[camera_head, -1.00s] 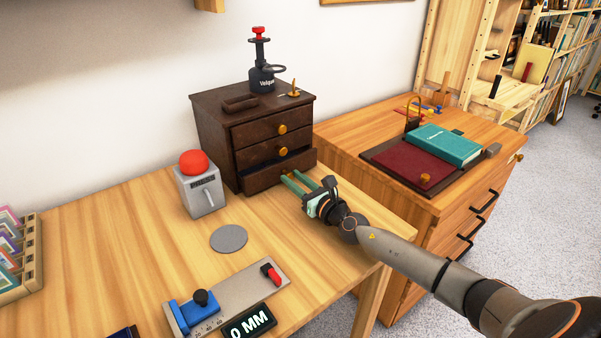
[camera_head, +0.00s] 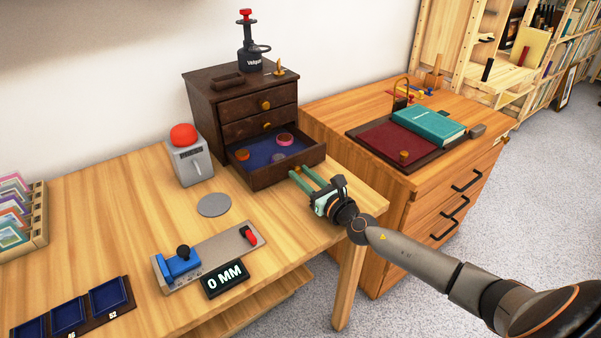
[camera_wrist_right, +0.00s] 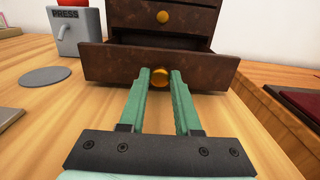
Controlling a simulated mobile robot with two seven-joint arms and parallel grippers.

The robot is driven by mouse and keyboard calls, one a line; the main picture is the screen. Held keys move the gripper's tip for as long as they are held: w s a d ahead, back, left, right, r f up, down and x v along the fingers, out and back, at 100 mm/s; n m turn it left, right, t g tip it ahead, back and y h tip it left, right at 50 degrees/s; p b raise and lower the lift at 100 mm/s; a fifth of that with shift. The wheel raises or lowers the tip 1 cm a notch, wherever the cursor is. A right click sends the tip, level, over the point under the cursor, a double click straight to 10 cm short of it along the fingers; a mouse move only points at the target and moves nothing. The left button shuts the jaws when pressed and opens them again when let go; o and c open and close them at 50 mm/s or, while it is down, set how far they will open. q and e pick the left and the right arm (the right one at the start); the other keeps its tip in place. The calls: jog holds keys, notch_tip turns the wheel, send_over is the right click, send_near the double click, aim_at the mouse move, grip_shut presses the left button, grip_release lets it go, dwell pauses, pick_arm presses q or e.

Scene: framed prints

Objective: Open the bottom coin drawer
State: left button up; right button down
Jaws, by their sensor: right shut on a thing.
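The dark brown coin cabinet (camera_head: 205,92) stands at the back of the wooden table. Its bottom coin drawer (camera_head: 290,168) is pulled well out, showing a blue lining with several round coin-like pieces inside. My right gripper (camera_head: 300,177) is at the front of this drawer. In the right wrist view my green fingers (camera_wrist_right: 161,88) are shut on the drawer's brass knob (camera_wrist_right: 160,77), one finger on each side. The two upper drawers, with brass knobs (camera_head: 265,105), are shut. My left gripper is not in view.
A grey press with a red button (camera_head: 184,134) stands left of the cabinet. A grey disc (camera_head: 213,204) and a blue measuring device (camera_head: 180,264) lie in front. A desk with a teal book (camera_head: 428,124) stands to the right. A black bottle-like tool (camera_head: 252,55) stands on the cabinet.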

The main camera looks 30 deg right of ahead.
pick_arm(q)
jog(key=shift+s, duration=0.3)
pick_arm(e)
jog(key=shift+s, duration=0.55)
jog(key=c, duration=0.6)
grip_release()
jog(key=shift+s, duration=0.1)
jog(key=s, duration=0.8)
jog(key=s+d, duration=0.1)
jog(key=s, duration=0.3)
jog(key=shift+s+b, duration=0.1)
jog(key=shift+b, duration=0.2)
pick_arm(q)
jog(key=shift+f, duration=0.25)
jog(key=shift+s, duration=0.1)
pick_arm(e)
jog(key=shift+s, duration=0.1)
